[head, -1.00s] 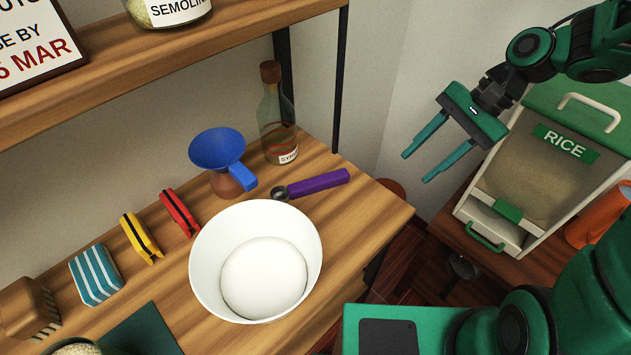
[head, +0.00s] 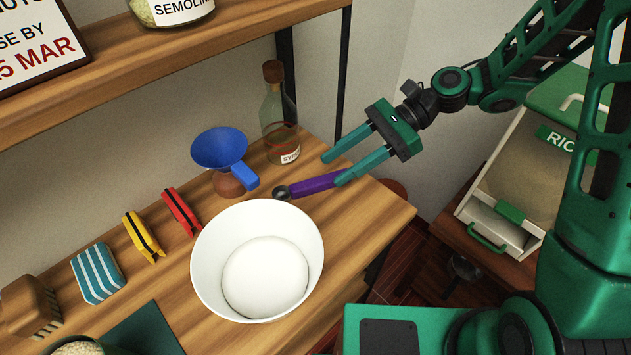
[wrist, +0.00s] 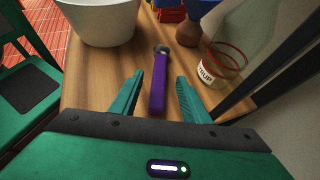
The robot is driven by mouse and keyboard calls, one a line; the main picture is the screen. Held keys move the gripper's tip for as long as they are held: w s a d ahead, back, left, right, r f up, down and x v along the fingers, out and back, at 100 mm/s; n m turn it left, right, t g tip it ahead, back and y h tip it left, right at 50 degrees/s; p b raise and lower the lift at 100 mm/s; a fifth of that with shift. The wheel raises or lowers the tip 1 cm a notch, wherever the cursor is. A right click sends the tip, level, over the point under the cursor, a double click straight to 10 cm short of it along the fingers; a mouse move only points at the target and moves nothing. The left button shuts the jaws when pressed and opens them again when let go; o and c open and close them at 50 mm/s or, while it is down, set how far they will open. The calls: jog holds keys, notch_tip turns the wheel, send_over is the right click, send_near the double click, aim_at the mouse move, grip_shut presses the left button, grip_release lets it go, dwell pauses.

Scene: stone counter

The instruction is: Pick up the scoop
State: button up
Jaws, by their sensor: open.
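The scoop (head: 314,185) has a purple handle and a small dark metal bowl. It lies on the wooden counter behind and right of the white bowl. My gripper (head: 335,172) is open above the handle end, and one finger hides part of that end in the head view. In the wrist view the purple scoop (wrist: 158,90) lies between the fingers of my gripper (wrist: 160,82), its handle end toward me and its metal end pointing away. The fingers look apart from the handle on both sides.
A syrup bottle (head: 281,125) stands just behind the scoop, close to my fingers. A blue funnel (head: 219,147) sits on a brown bottle to the left. A white bowl (head: 212,270) holds a pale round mass. The rice bin (head: 510,190) stands at the right.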

aim_at(319, 179)
jog(key=shift+x, duration=2.8)
jog(key=shift+w+d+f, duration=0.1)
grip_shut()
